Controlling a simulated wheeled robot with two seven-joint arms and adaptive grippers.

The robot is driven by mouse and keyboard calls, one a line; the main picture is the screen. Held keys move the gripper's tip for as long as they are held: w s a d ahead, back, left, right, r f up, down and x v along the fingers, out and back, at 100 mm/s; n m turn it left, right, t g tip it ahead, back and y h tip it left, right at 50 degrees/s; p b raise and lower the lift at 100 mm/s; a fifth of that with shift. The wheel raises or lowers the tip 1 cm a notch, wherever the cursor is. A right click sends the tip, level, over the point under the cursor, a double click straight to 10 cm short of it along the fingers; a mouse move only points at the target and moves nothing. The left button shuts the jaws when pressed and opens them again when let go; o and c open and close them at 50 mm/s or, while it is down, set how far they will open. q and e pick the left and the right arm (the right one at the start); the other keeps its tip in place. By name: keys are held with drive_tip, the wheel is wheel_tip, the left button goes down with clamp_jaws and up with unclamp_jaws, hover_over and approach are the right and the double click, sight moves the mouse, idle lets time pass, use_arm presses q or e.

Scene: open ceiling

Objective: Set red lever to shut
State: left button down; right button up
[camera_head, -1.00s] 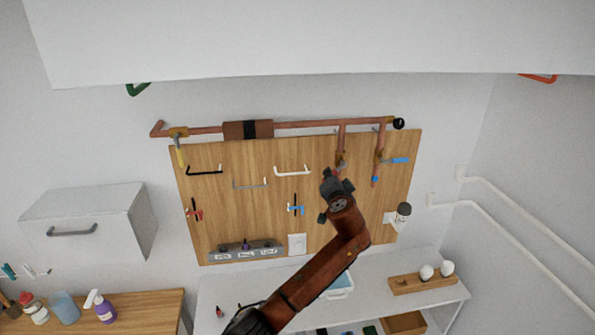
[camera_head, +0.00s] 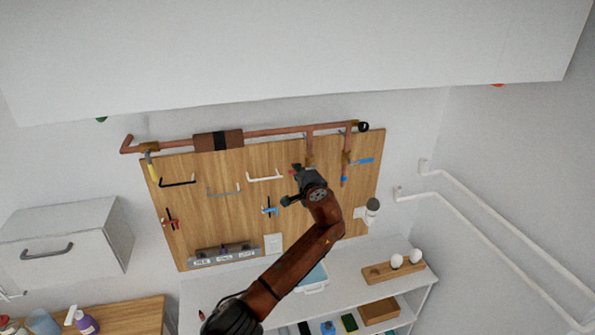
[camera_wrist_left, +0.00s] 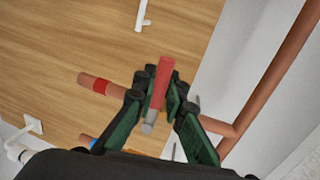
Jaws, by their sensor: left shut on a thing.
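The red lever (camera_wrist_left: 162,82) shows in the left wrist view as a red handle with a grey end. It lies between the two green-black fingers of my left gripper (camera_wrist_left: 160,92), which is shut on it. In the head view only a small red bit of the lever (camera_head: 295,168) shows at the tip of my left gripper (camera_head: 297,180); the gripper hides the rest. The gripper is just below the brass valve (camera_head: 308,160) on a copper branch pipe. My right gripper is not in view.
A blue lever (camera_head: 361,161) is on the branch to the right, a yellow one (camera_head: 153,173) at the far left. The wooden board (camera_head: 215,215) carries several hooks and handles. A white overhead panel (camera_head: 300,60) hangs above; a white shelf (camera_head: 350,258) stands below.

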use_arm(q)
drive_tip(key=shift+r, duration=0.1)
idle(0.4)
drive_tip(key=c, duration=2)
unclamp_jaws()
drive_tip(key=shift+d, duration=0.15)
drive_tip(key=shift+o, duration=0.2)
drive_tip(key=shift+s, duration=0.1)
drive_tip(key=v, duration=1.1)
drive_tip(key=shift+s, duration=0.35)
